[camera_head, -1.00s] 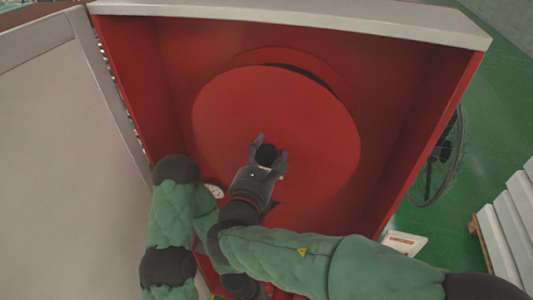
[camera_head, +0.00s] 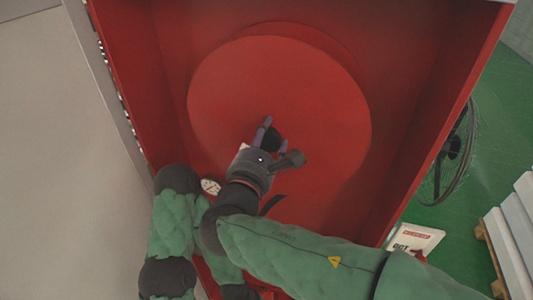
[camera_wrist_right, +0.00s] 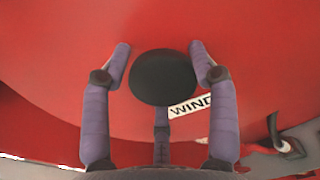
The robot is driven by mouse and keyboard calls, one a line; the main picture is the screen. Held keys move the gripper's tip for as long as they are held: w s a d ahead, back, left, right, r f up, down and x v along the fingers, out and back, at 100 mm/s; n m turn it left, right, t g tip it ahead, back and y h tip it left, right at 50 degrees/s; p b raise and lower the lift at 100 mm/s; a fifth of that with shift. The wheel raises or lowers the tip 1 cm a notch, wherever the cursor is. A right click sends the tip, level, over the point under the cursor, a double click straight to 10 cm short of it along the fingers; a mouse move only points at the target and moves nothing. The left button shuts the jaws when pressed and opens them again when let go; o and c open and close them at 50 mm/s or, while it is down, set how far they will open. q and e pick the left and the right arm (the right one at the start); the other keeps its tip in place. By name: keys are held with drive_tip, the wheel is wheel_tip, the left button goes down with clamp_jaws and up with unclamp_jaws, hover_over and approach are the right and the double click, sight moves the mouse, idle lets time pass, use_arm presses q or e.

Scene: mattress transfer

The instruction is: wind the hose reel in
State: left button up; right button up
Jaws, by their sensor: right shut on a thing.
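The hose reel (camera_head: 240,80) is a large red disc inside a red cabinet. A black knob (camera_head: 272,141) sits on its face, below the middle. My right gripper (camera_head: 279,138) is at the knob, and in the right wrist view its purple-grey fingers (camera_wrist_right: 158,75) are shut around the knob (camera_wrist_right: 163,78). A white label reading "WIND" (camera_wrist_right: 190,106) shows beside the knob, partly hidden by a finger. No hose can be made out. My left arm is at the lower left, and its gripper cannot be seen.
The red cabinet (camera_head: 415,90) has side walls close around the reel. A white dial (camera_head: 210,187) is at its lower left. A pale panel (camera_head: 60,150) stands on the left.

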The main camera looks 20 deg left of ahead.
drive_tip(key=m+b, duration=0.3)
drive_tip(key=b, duration=0.2)
drive_tip(key=m+b, duration=0.3)
drive_tip(key=b, duration=0.2)
drive_tip(key=m+b, duration=0.3)
drive_tip(key=b, duration=0.2)
drive_tip(key=shift+d+f+m, duration=0.1)
drive_tip(key=shift+d+m, duration=0.2)
drive_tip(key=shift+d, duration=0.05)
clamp_jaws()
drive_tip(key=m+b, duration=0.6)
drive_tip(key=b, duration=0.1)
drive_tip(key=m+b, duration=0.3)
drive_tip(key=shift+w+a+f, duration=0.1)
drive_tip(key=shift+f, duration=0.3)
drive_tip(key=m+b, duration=0.3)
drive_tip(key=shift+a+f, duration=0.15)
drive_tip(key=shift+f, duration=0.05)
drive_tip(key=shift+a+f+m+b, duration=0.15)
drive_tip(key=shift+m+b, duration=0.95)
drive_tip(key=shift+m, duration=0.5)
drive_tip(key=shift+a, duration=0.1)
drive_tip(key=o, duration=1.2)
unclamp_jaws()
drive_tip(key=o, duration=0.4)
drive_tip(key=shift+w, duration=0.1)
drive_tip(key=shift+d, duration=0.25)
drive_tip(key=shift+r, duration=0.25)
